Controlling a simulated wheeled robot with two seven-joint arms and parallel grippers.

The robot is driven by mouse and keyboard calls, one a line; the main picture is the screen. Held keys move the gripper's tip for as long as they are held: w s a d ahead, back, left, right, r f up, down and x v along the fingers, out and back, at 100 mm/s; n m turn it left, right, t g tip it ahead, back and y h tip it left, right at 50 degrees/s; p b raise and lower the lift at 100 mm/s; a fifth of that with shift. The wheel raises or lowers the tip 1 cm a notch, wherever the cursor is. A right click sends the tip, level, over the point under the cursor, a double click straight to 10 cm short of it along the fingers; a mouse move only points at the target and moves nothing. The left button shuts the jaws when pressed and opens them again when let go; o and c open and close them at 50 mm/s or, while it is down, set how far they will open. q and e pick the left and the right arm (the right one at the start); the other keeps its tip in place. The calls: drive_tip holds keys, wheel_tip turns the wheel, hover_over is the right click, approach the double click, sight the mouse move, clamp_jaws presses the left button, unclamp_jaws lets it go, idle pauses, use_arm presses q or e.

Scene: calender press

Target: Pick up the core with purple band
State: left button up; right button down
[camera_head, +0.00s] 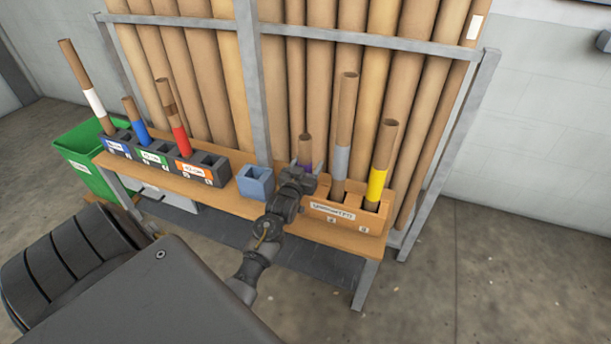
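The core with the purple band (305,148) is a short brown tube standing upright at the left end of a wooden holder (345,219). Its purple band shows low on the tube, and its lower part is hidden behind my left gripper. My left gripper (306,166) is directly in front of this core. Its two fingertips show apart, one on each side of the band, and look open. I cannot tell whether they touch the tube. My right gripper is not in view.
Cores with grey (341,160) and yellow (376,185) bands stand to the right in the same holder. A blue empty box (255,183) sits to the left on the wooden shelf (229,197). Grey holders with white-, blue- and red-banded cores and a green bin (83,152) are farther left.

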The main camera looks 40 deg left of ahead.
use_arm(q)
drive_tip(key=c, duration=1)
drive_tip(key=shift+o, duration=0.2)
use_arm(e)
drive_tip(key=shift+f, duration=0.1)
